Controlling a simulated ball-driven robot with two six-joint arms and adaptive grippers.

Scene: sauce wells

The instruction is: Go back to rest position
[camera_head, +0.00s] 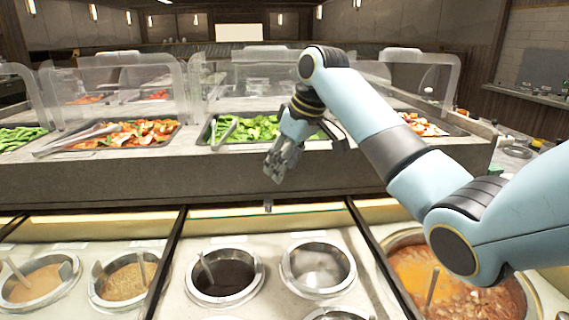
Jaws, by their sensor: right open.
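My right arm comes in from the right, light blue with dark joints, and bends over the counter. My right gripper (277,172) points down and left in front of the stone ledge, above the sauce wells. It is open, and I see nothing held in it. My left gripper is not in view. Below it are a well of dark sauce (225,278) with a utensil handle and a pale, seemingly empty metal well (318,268). Two wells, one tan (35,282) and one grainy brown (128,284), sit at the left.
A large pot of orange stew (440,280) stands under my right arm. Behind the ledge (100,188) are trays of mixed vegetables (130,134) with tongs (75,140) and of greens (255,127). Clear guards (110,85) rise behind. The front left above the wells is free.

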